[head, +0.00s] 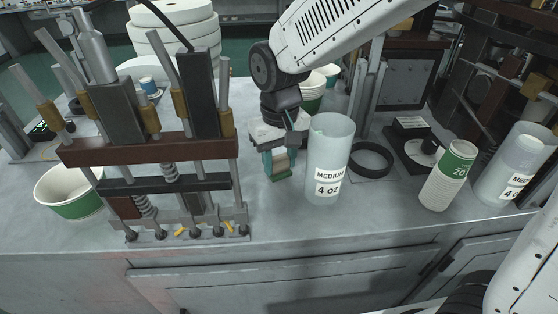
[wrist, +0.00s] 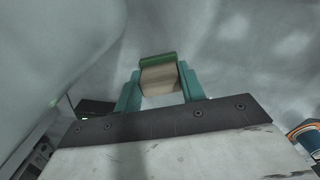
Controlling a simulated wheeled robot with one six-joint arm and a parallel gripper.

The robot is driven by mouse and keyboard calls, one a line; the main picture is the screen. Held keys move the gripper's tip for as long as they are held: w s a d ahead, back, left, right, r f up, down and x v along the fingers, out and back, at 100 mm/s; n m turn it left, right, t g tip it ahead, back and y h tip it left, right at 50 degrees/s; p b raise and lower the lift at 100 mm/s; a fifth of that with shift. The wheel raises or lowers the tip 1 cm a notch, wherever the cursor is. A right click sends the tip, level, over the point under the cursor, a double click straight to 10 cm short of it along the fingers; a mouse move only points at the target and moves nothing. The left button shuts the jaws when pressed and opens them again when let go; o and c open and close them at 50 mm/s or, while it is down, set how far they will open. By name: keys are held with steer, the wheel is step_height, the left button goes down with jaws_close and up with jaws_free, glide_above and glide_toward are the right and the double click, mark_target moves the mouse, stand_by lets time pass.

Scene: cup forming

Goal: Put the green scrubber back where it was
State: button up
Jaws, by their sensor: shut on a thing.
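The green scrubber (head: 280,175) is a small block with a beige body and a green end. My gripper (head: 278,160) points down over the bench, between the press rig and the clear medium cylinder. Its teal fingers are shut on the scrubber. In the wrist view, the scrubber (wrist: 159,74) sits between the fingertips of my gripper (wrist: 160,90), with its green end away from the palm. The scrubber is at or close above the bench top; I cannot tell if it touches. No marked spot for it is visible.
The press rig (head: 150,150) stands close left. The clear cylinder labelled medium 4 oz (head: 330,150) stands close right. A black ring (head: 371,160), a green-white cup stack (head: 448,178) and another clear cylinder (head: 515,165) are further right. Bare bench (head: 275,220) lies in front.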

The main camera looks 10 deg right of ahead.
mark_target(280, 158)
steer(key=shift+f, duration=0.35)
steer(key=o, duration=0.9)
step_height(280, 158, up, 12)
steer(key=shift+r, duration=0.1)
